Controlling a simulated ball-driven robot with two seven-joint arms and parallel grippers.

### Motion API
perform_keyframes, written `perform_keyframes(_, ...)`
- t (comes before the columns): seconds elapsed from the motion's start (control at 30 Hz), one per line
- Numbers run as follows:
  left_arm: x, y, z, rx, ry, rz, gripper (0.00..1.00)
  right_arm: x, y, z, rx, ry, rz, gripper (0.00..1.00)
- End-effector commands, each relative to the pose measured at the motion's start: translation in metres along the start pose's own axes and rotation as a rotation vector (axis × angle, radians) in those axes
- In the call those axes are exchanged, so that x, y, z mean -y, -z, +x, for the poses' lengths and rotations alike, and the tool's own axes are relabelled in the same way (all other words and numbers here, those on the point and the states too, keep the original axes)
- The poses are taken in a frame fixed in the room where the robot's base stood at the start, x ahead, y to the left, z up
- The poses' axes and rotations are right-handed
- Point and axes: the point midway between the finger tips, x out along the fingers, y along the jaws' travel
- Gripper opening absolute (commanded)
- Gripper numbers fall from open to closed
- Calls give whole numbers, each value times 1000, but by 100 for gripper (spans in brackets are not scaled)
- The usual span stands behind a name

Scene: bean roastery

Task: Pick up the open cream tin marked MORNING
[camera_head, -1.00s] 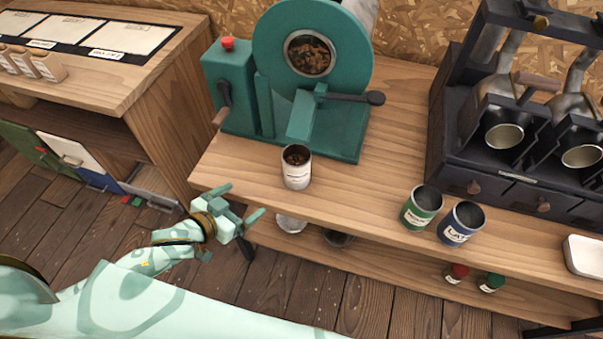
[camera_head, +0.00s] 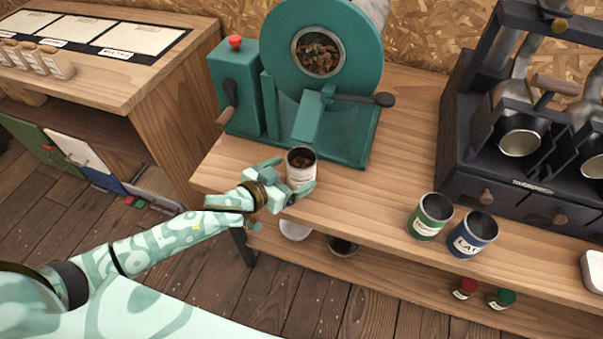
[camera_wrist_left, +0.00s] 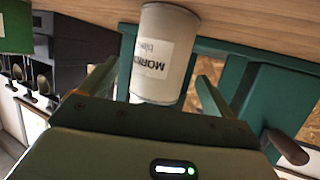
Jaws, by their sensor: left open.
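The open cream tin (camera_head: 301,172) stands upright near the front left of the wooden bench, with dark brown contents showing in its mouth. In the left wrist view the tin (camera_wrist_left: 164,55) carries a label reading MORN and more, partly cut off. My left gripper (camera_head: 288,177) is open at the tin. One finger is on the tin's left side and the other in front of its right side. In the wrist view the tin is between the two fingers, with gaps beside it; I cannot tell whether either touches. My right gripper is not in view.
A green roasting machine (camera_head: 315,75) stands just behind the tin. Jars with red and green lids sit on the lower shelf (camera_head: 390,286).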

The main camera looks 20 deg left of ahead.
Motion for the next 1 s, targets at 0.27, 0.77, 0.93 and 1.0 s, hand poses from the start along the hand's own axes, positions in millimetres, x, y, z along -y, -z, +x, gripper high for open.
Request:
perform_keyframes(0.27, 1, -3, 43, 1, 0, 2, 89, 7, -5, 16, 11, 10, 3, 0)
perform_keyframes(0.77, 0, -1, 45, 1, 0, 1, 36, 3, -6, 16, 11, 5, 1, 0)
perform_keyframes(0.93, 0, 0, 45, 0, 0, 1, 32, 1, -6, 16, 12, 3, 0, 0)
perform_keyframes(1.0, 0, 0, 45, 0, 0, 1, 32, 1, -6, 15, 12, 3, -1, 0)
